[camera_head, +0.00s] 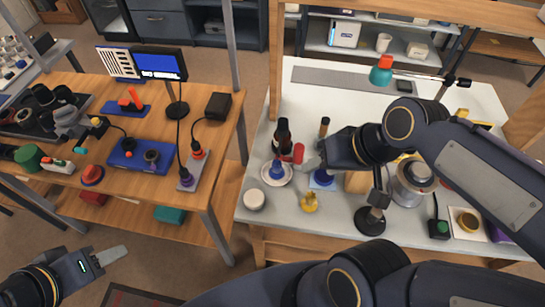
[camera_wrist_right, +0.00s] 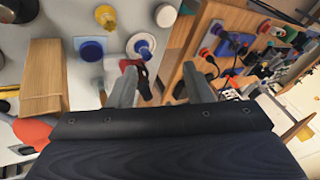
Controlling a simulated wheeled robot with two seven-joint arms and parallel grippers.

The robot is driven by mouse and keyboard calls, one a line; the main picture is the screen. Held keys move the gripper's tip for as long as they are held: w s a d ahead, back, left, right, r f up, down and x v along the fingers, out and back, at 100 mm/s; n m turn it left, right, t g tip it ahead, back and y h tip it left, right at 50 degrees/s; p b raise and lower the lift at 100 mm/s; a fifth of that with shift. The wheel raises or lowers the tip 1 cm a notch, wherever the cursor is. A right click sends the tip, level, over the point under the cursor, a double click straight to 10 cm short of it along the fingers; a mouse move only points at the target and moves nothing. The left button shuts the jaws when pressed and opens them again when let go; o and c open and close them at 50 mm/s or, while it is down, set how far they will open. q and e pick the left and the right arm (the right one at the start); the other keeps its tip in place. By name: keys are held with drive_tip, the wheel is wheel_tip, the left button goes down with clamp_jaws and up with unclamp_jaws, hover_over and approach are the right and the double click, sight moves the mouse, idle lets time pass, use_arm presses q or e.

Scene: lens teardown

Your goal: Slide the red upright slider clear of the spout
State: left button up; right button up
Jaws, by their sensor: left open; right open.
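A red upright piece (camera_head: 298,153), which I take as the slider, stands beside a dark bottle (camera_head: 283,138) on the white table. It also shows in the right wrist view (camera_wrist_right: 131,66), close to one finger. I cannot make out a spout for certain; a blue conical piece (camera_head: 277,169) on a white saucer is just in front. My right gripper (camera_head: 311,161) is open, just right of the red piece; its fingers spread wide in the wrist view (camera_wrist_right: 158,90), with nothing clearly held. Whether it touches the red piece is unclear. My left gripper (camera_head: 108,256) is open and empty at lower left.
A yellow flask (camera_head: 309,203), a white round jar (camera_head: 254,199) and a blue square pad (camera_head: 322,181) lie close by. A wooden block (camera_wrist_right: 42,78) and a metal pot (camera_head: 408,187) stand to the right. A wooden bench (camera_head: 150,205) with devices is at left, across a gap.

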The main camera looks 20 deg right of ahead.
drive_tip(key=w+d+f+m+g+h+b, duration=0.1)
drive_tip(key=w+d+f+m+g+b, duration=0.25)
drive_tip(key=w, duration=0.55)
drive_tip(key=g+h+b, duration=0.1)
drive_tip(key=h+b, duration=0.2)
drive_tip(key=b, duration=0.1)
hover_over(299, 147)
wheel_tip(299, 147, down, 10)
drive_tip(key=shift+s+f, duration=0.15)
drive_tip(key=shift+w+d+f, duration=0.1)
drive_tip(key=shift+w+f, duration=0.1)
drive_tip(key=shift+f, duration=0.4)
wheel_tip(299, 147, down, 7)
drive_tip(key=shift+r, duration=0.1)
drive_tip(key=shift+c, duration=0.3)
clamp_jaws()
